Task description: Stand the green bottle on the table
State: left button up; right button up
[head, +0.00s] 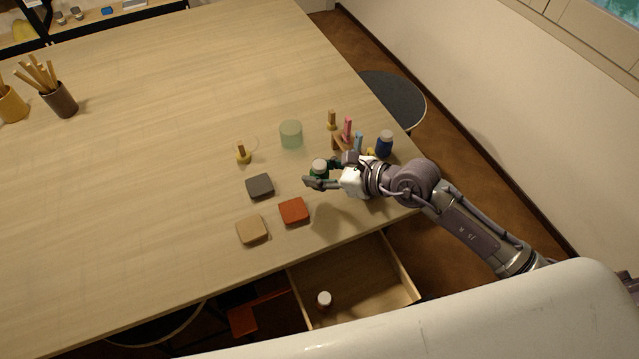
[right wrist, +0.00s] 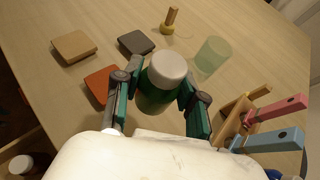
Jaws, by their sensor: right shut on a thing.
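The green bottle (head: 319,168) with a white cap is upright at the table (head: 150,130), near its right front part. In the right wrist view the green bottle (right wrist: 165,82) is between the two fingers of my right gripper (right wrist: 160,98). My right gripper (head: 331,174) is shut on it. I cannot tell whether the bottle's base touches the table top. My left gripper is not in view.
Close by are a dark tile (head: 260,186), a red tile (head: 294,211), a tan tile (head: 252,230), a pale green cup (head: 291,134), a wooden stamp (head: 242,154) and a blue bottle (head: 385,143). An open drawer (head: 365,282) holds a white-capped bottle (head: 324,299).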

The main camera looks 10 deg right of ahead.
jog(key=shift+f, duration=0.9)
notch_tip(320, 180, down, 3)
jog(key=shift+f, duration=0.15)
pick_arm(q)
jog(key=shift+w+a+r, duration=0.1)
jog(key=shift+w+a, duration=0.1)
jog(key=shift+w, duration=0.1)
pick_arm(e)
jog(key=shift+f, duration=0.1)
jog(key=shift+f, duration=0.15)
jog(key=o, duration=1.2)
jog(key=shift+c, duration=0.2)
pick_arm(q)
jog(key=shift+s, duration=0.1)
